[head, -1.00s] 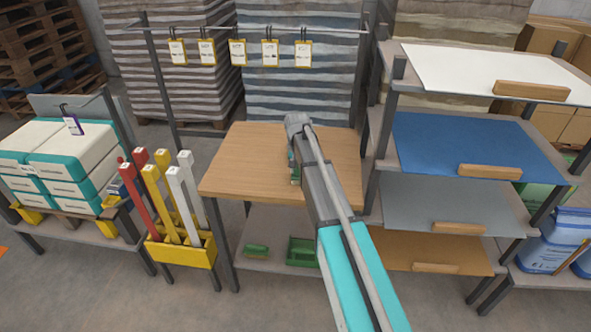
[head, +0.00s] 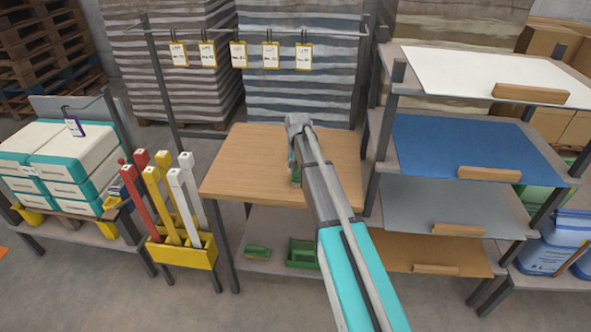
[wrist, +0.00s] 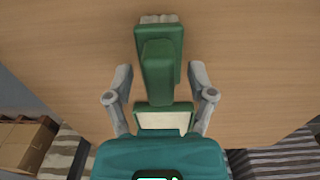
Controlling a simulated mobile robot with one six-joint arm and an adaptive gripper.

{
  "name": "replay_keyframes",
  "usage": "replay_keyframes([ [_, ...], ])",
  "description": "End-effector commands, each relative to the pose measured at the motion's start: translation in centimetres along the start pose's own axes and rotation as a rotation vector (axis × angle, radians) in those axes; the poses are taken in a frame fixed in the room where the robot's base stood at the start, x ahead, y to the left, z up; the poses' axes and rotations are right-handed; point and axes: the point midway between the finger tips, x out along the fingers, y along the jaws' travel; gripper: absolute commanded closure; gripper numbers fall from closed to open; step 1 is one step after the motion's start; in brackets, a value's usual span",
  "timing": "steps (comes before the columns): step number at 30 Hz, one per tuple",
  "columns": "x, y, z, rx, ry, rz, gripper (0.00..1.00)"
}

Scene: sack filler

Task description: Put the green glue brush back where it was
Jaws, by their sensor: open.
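The green glue brush (wrist: 158,75) lies on the wooden tabletop in the wrist view, its pale bristles toward the top of the picture. A cream patch with a green edge shows at its lower end. My gripper (wrist: 160,72) is open, with one finger on each side of the brush and gaps between them. In the head view, a small green part of the brush (head: 296,178) shows beside my arm; the arm hides the rest. The wooden table (head: 240,165) is otherwise bare where visible.
A small green brush-like item (head: 257,252) and a green tray (head: 302,252) sit on the lower shelf. A yellow holder (head: 182,252) with red, yellow and white bars stands left. Shelves with a blue board (head: 460,140) stand right. Tags (head: 238,54) hang behind.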

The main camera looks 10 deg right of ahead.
Motion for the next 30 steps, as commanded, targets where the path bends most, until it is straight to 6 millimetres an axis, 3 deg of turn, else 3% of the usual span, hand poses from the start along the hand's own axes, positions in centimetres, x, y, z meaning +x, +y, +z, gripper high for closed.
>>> replay_keyframes([
  [30,-8.8,0.0,0.0,0.000,0.000,0.000,0.29],
])
